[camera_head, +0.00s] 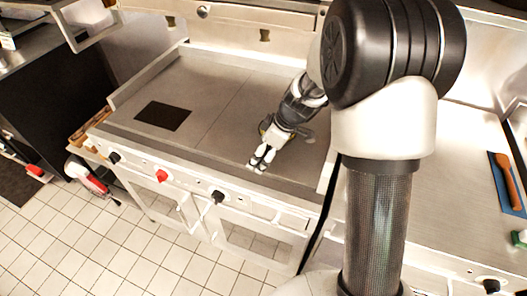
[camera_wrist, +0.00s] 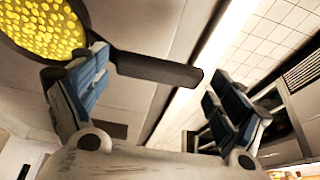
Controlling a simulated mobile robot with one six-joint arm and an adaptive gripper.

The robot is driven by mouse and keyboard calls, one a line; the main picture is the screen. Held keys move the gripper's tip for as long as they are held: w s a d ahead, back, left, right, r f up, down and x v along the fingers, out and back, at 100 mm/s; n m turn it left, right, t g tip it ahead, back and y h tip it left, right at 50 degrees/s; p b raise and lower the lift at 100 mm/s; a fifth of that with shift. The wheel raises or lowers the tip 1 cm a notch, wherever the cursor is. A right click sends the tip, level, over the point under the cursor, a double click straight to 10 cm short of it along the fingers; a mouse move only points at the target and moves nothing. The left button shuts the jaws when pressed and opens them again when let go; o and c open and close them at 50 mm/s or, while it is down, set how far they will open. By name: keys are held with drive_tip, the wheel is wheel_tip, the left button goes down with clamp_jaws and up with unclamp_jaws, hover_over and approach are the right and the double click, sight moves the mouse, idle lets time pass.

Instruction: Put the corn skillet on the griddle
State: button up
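The corn skillet (camera_wrist: 45,28), a dark round pan full of yellow kernels, is at the upper left of the wrist view. Its dark handle (camera_wrist: 155,68) points right, across the space in front of my gripper (camera_wrist: 157,78). The two blue-padded fingers are spread wide apart, with no grip on the handle. In the head view my gripper (camera_head: 262,160) is low over the front right of the grey griddle (camera_head: 215,85). There the skillet is mostly hidden behind my wrist. It appears to be on the griddle plate, but exact contact cannot be told.
A black square (camera_head: 162,116) lies on the griddle's left part. Knobs (camera_head: 161,176) line the front panel. A steel counter (camera_head: 455,170) to the right holds a blue board (camera_head: 507,184) with a brown-handled utensil. The griddle's middle is clear.

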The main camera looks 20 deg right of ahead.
drive_tip(key=shift+o, duration=0.5)
drive_tip(key=shift+r, duration=0.15)
drive_tip(key=shift+d+r+p, duration=0.1)
drive_tip(key=shift+r+p, duration=0.2)
drive_tip(key=p+v, duration=0.3)
drive_tip(key=v, duration=0.8)
drive_tip(key=s+a+r+m+h, duration=0.2)
drive_tip(key=s+a+r+m, duration=0.2)
drive_tip(key=s+r, duration=0.65)
drive_tip(key=s+m+t+h, duration=0.1)
drive_tip(key=s+m, duration=0.5)
drive_tip(key=s, duration=0.8)
drive_tip(key=shift+s+d+m+t+h, duration=0.2)
drive_tip(key=shift+s+m+t+h, duration=0.15)
drive_tip(key=shift+m+t+h, duration=0.05)
drive_tip(key=shift+c, duration=0.6)
